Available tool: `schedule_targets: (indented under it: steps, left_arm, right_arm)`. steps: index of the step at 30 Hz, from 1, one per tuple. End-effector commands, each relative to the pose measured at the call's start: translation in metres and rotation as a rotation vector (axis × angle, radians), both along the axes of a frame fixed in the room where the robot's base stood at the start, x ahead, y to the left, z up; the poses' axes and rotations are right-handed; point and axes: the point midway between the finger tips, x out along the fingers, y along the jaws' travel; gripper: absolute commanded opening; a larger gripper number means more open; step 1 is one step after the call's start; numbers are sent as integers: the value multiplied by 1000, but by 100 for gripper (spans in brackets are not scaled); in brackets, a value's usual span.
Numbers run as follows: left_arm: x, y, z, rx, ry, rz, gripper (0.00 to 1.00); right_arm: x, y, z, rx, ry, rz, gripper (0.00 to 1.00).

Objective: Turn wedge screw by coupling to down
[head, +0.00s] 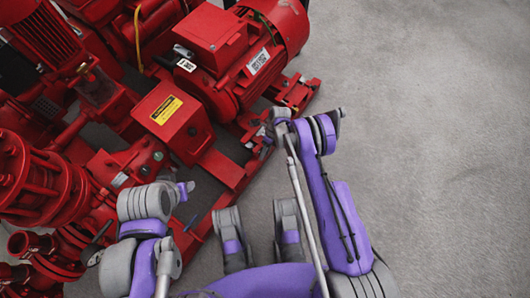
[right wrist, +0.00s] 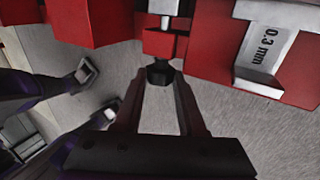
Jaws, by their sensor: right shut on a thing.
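In the right wrist view, the wedge screw is a dark hex head (right wrist: 159,74) below a small red block (right wrist: 159,44), with a bright shank above it. My right gripper (right wrist: 160,82) has its two fingers on either side of the dark head and is shut on it. In the head view my right gripper (head: 272,130) is at the base frame below the red motor (head: 262,45); the screw is too small to make out there. My left gripper (head: 185,190) is near the frame's front edge, and its jaws are unclear. I cannot tell which part is the coupling.
A grey piece marked 0.3 mm (right wrist: 264,52) sits on red metal right of the screw. A red box with a yellow label (head: 168,109) stands left of the motor. Red pipework (head: 40,185) fills the left. The grey floor (head: 440,110) at right is clear.

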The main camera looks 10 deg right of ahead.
Motion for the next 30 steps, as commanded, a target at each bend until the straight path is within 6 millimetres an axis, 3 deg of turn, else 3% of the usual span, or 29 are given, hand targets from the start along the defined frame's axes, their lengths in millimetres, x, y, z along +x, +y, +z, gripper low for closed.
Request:
schedule_targets:
  steps: [8,30]
  left_arm:
    - [-1,0,3,0,1,0,45]
    - [-2,0,10,0,1,0,45]
  right_arm:
    - [-1,2,2,-48,-48,1,0]
    - [-7,8,3,-387,-391,2,0]
